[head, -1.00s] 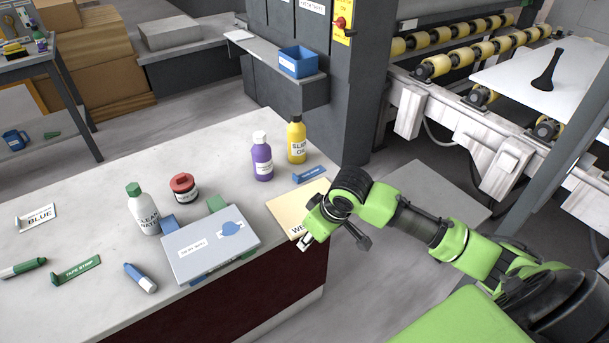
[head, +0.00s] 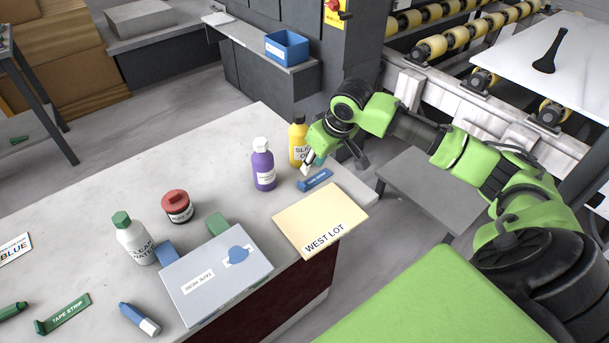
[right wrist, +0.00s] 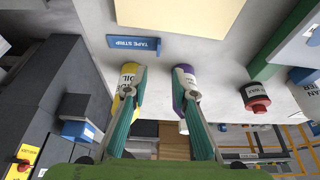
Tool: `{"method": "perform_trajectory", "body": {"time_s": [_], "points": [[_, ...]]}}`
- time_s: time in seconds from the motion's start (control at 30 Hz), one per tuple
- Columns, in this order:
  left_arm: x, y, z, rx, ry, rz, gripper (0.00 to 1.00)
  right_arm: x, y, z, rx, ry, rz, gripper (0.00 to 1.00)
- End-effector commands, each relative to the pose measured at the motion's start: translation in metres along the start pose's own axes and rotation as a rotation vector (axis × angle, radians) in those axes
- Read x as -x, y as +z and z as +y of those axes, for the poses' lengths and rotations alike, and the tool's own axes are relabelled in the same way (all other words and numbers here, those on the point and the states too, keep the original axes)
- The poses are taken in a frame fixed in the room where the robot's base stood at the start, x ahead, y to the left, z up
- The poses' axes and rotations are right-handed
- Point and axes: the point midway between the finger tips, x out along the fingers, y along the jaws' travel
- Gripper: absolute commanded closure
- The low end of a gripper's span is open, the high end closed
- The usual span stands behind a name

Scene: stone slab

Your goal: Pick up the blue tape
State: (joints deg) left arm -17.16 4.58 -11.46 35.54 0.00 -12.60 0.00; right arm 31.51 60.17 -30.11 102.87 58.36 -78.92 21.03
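The blue tape strip (head: 315,180) lies flat on the stone slab near its right edge, between the yellow bottle and the tan WEST LOT folder. It also shows in the right wrist view (right wrist: 134,43), beyond the fingertips and left of the middle. My right gripper (head: 334,164) hangs just above and behind the blue tape. In the right wrist view, its two fingers (right wrist: 164,78) are spread apart with nothing between them. I see no contact between the fingers and the tape. My left gripper is not in view.
The yellow bottle (head: 298,138) and purple bottle (head: 263,166) stand close to the right gripper. The WEST LOT folder (head: 320,217) lies in front of the tape. A grey box (head: 215,274), red-lidded jar (head: 177,207) and white bottle (head: 134,239) are further left.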

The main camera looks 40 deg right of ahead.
Motion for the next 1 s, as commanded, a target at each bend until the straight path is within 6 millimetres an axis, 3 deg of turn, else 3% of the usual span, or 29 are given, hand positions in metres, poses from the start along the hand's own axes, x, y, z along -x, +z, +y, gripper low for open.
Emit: {"method": "perform_trajectory", "body": {"time_s": [0.3, 0.63, 1.0], "points": [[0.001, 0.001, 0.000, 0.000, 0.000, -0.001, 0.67, -0.061, 0.000, -0.001, -0.001, -0.002, -0.001, 0.75], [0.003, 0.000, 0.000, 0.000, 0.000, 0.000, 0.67, -0.087, -0.001, 0.001, 0.000, 0.000, -0.001, 0.75], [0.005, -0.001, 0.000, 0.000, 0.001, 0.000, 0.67, -0.129, -0.003, 0.003, 0.001, 0.000, 0.000, 0.75]]}}
